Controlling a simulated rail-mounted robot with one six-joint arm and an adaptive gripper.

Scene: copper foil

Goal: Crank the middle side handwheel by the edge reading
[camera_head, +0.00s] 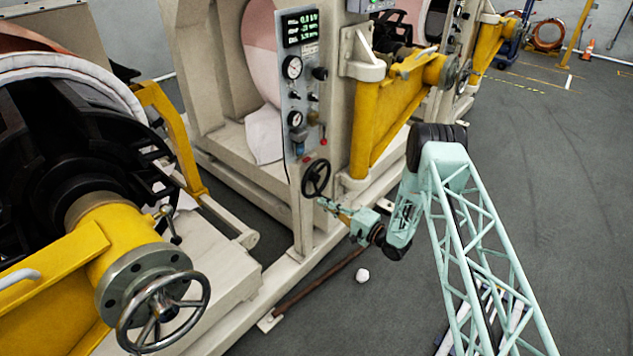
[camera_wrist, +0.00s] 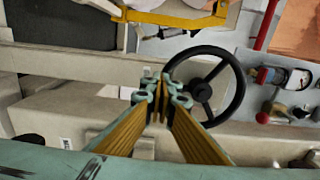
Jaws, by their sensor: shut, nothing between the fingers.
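The middle side handwheel (camera_head: 316,178) is a small black spoked wheel low on the grey control panel (camera_head: 303,100). In the wrist view the same handwheel (camera_wrist: 203,91) is right of the fingertips. My gripper (camera_head: 324,203) is at the wheel's lower right edge in the head view. In the wrist view my gripper (camera_wrist: 162,97) has its fingertips together at the left side of the rim, hiding a bit of it; I cannot tell whether they touch it. The display (camera_head: 300,27) at the panel's top shows green lines of figures, too small to read surely.
A larger metal handwheel (camera_head: 163,311) is on the yellow arm at lower left. Gauges, knobs and a red-tipped lever (camera_head: 323,141) are on the panel above the black wheel. A yellow bracket (camera_head: 385,115) stands right of the panel. A white ball-like object (camera_head: 362,275) lies on open grey floor.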

